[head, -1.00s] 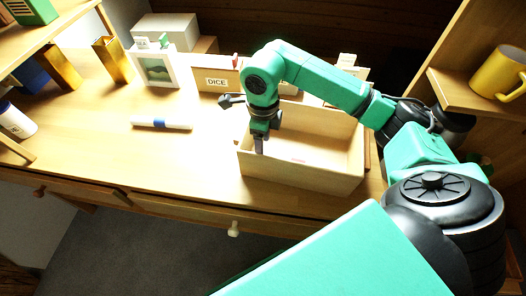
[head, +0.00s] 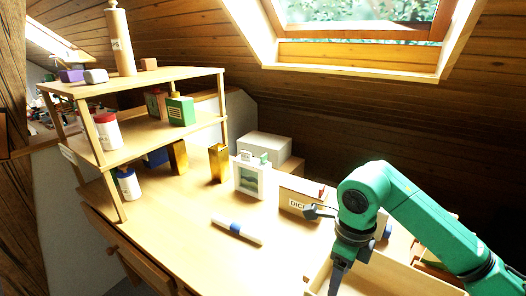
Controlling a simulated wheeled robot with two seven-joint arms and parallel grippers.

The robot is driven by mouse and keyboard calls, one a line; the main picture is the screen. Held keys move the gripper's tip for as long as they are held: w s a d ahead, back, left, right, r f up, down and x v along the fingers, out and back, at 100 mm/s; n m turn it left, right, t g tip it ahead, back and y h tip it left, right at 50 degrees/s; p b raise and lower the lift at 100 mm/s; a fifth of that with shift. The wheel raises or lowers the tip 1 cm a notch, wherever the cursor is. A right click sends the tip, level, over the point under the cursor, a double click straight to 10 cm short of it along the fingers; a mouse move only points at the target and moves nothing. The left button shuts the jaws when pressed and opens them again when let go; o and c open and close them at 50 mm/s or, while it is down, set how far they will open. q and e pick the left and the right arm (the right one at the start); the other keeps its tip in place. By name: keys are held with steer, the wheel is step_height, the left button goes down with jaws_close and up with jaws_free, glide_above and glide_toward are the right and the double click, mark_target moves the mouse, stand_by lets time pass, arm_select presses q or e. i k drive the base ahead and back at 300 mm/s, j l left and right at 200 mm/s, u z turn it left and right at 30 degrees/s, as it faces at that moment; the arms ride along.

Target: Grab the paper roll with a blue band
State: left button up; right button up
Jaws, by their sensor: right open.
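The paper roll (head: 237,231) is a thin white tube with a blue band around its middle. My right gripper (head: 337,280) points down at the lower right, over the edge of an open wooden box. It is open, and I see nothing held in it. It is apart from the roll, to its right. My left gripper is not in view.
The open wooden box (head: 400,278) stands right of the roll. A two-tier shelf (head: 140,140) stands at left. The desk around the roll is clear.

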mark_target(251, 235)
steer(key=k+j, duration=0.45)
steer(key=k, duration=0.2)
steer(key=k+j, duration=0.5)
steer(key=k, duration=0.15)
